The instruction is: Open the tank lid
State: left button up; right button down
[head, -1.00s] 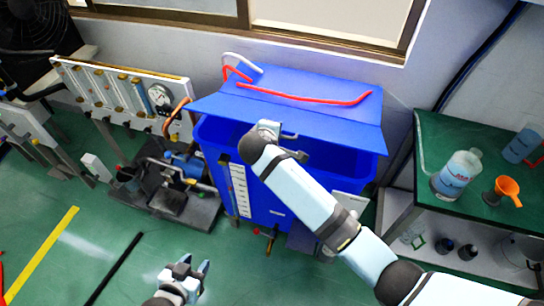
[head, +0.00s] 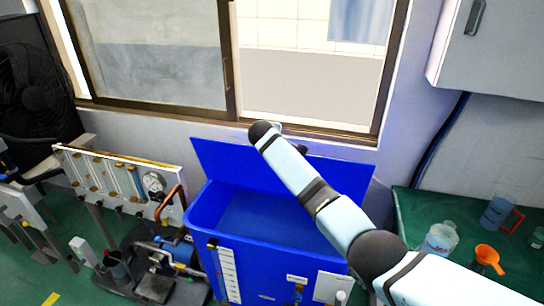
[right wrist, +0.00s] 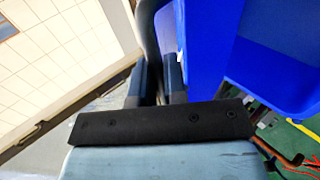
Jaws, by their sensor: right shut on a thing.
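The blue tank (head: 265,262) stands against the wall below the window in the head view, its top open and its inside showing. Its blue tank lid (head: 225,160) is swung up and leans steeply at the back of the opening. My right arm reaches across the tank to the lid's upper edge. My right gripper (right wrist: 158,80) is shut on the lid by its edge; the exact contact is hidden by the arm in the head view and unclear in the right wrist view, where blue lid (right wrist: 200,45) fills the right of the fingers. My left gripper is out of view.
A white panel with a gauge (head: 153,182) and pump equipment stand left of the tank. A green table (head: 420,210) at right holds a bottle (head: 440,238) and an orange funnel (head: 488,256). The window frame (head: 300,130) is close behind the lid.

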jog(key=shift+w+d+r+g, duration=0.15)
jog(key=shift+w+d+g, duration=0.1)
jog(key=shift+w, duration=0.35)
jog(key=shift+w+d+r+g, duration=0.1)
jog(key=shift+w+d+g, duration=0.1)
jog(key=shift+w, duration=0.35)
jog(key=c, duration=1.2)
grip_release()
jog(key=shift+w+f, duration=0.1)
jog(key=b+v, duration=0.1)
jog(key=v, duration=1.3)
jog(key=shift+d, duration=0.15)
